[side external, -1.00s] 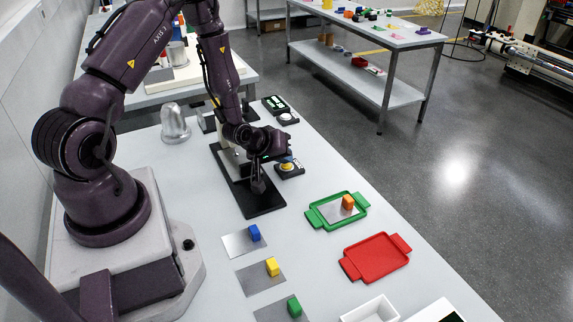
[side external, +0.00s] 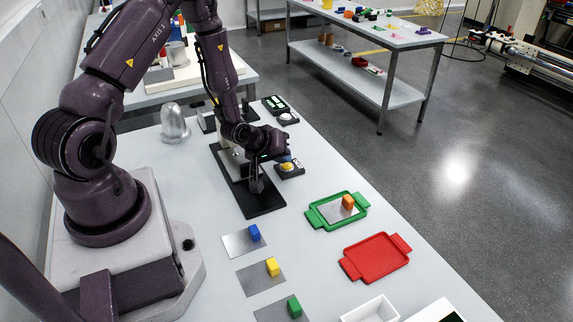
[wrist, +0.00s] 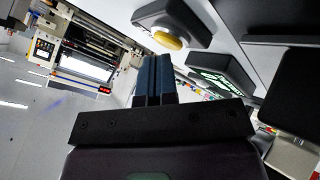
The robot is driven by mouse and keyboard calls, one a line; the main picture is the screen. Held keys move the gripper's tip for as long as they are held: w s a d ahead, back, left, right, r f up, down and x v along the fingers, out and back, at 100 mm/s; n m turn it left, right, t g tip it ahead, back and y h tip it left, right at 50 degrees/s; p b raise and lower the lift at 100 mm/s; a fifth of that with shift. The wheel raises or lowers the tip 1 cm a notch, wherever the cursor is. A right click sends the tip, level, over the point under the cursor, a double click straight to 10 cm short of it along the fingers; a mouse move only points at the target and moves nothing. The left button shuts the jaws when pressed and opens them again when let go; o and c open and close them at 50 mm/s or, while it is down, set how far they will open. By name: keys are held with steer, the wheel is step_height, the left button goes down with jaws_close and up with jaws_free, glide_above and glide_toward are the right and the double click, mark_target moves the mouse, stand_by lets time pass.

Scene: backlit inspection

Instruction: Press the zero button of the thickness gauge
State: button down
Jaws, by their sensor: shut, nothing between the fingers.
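The thickness gauge stands behind my wrist, on a black base plate (side external: 262,207); part of it is hidden by my arm. Right of it sits a small dark box with a round yellow button (side external: 287,167). The yellow button also shows in the wrist view (wrist: 168,41), on the underside of the picture's top edge, beyond the fingertips. My gripper (side external: 284,158) is shut and empty, its fingertips close to the yellow button. I cannot tell whether they touch it. The closed dark blue fingers show in the wrist view (wrist: 153,60). No button label is legible.
Behind are a display with green characters (side external: 275,103) and a second box with a pale button (side external: 287,117). A metal dome (side external: 174,124) stands at left. In front are a green tray (side external: 323,222), a red tray (side external: 375,258) and coloured blocks on grey plates.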

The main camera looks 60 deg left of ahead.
mark_target(283, 165)
steer(key=shift+r, duration=0.3)
steer(key=shift+r, duration=0.1)
steer(key=shift+w+r, duration=0.1)
steer(key=shift+r, duration=2.4)
